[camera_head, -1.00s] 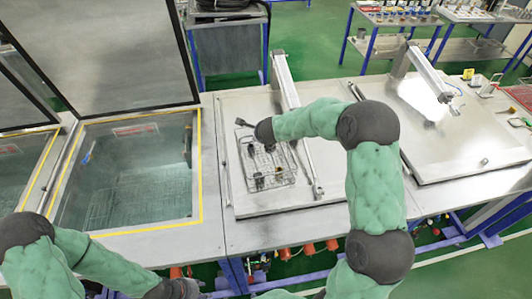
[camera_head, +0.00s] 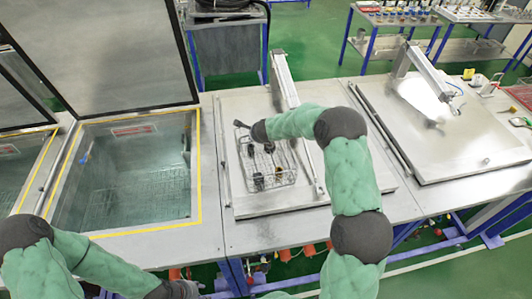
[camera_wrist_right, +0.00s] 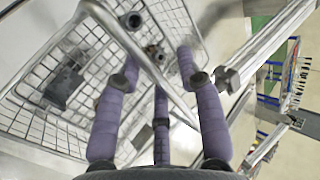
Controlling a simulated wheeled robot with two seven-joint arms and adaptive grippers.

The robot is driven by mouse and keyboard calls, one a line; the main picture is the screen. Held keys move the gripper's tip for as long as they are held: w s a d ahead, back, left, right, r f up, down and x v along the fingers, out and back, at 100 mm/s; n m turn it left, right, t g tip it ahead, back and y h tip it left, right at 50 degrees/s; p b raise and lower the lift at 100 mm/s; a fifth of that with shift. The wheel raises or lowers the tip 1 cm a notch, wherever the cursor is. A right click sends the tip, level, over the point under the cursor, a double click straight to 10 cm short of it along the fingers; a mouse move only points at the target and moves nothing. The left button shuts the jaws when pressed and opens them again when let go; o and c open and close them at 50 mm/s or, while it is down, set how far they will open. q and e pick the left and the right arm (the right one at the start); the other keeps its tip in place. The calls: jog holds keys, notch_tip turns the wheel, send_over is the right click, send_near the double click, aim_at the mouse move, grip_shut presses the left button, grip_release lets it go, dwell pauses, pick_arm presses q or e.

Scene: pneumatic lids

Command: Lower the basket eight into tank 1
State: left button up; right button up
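The wire basket (camera_head: 284,180) lies on the closed metal lid (camera_head: 285,201) in the middle of the bench, with several small dark parts inside. My right gripper (camera_head: 242,125) is at the basket's far left corner. In the right wrist view its purple fingers (camera_wrist_right: 158,62) are spread, with a bar of the basket (camera_wrist_right: 128,38) running between them; firm contact cannot be told. My left gripper (camera_head: 185,290) is low at the front edge, its fingers unclear. An open tank with a yellow rim (camera_head: 125,185) is left of the basket; I can read no tank number.
A raised dark-framed lid (camera_head: 105,55) stands behind the open tank. Another open tank (camera_head: 15,170) is at the far left. A closed lid with a lift arm (camera_head: 455,130) is on the right. A lift arm (camera_head: 285,80) rises behind the basket.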

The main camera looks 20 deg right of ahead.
jog(key=shift+c, duration=0.3)
grip_shut()
jog(key=shift+w+d+r, duration=0.15)
jog(key=shift+w+r, duration=0.1)
jog(key=shift+r, duration=0.1)
jog(key=shift+r+p, duration=1.45)
jog(key=shift+p, duration=0.35)
